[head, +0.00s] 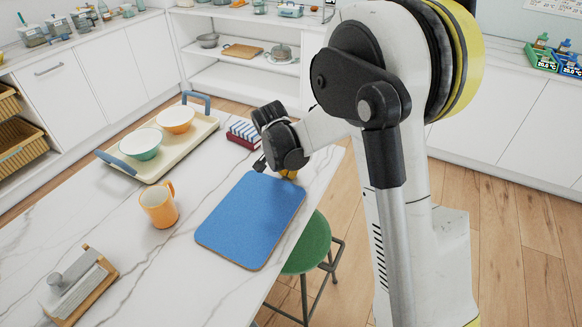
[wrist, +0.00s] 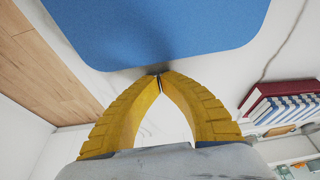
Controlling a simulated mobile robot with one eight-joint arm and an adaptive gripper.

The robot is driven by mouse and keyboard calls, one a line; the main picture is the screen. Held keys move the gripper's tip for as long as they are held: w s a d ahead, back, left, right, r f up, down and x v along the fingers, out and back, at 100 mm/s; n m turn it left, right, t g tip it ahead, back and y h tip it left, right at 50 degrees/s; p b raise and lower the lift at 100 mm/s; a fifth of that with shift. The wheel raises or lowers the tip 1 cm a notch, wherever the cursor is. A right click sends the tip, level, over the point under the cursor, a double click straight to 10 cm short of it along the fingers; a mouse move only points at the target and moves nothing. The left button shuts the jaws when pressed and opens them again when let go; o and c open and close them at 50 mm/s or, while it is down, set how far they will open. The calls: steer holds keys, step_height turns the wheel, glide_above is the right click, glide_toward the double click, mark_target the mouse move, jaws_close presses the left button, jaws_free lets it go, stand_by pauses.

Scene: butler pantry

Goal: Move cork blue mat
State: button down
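The blue cork mat (head: 250,218) lies flat on the white marble-look table (head: 205,280), close to the table's right edge. Its long sides run from the front toward the back right. My gripper (head: 289,173) is low at the mat's far edge. In the wrist view the mat (wrist: 165,25) fills the top, with a dark shadow along its edge. There the two yellow fingers of my gripper (wrist: 160,77) meet at their tips right at that edge, with nothing visible between them. I cannot tell whether the tips touch the mat.
An orange mug (head: 158,205) stands left of the mat. A tray (head: 190,147) with two bowls is further back left. A wooden holder (head: 80,287) is at the front left. A green stool (head: 310,245) stands beside the table.

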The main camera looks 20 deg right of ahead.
mark_target(224, 266)
steer(key=shift+s+a, duration=0.3)
steer(key=shift+a, duration=0.05)
steer(key=s+a+b, duration=0.1)
steer(key=s+a, duration=2.2)
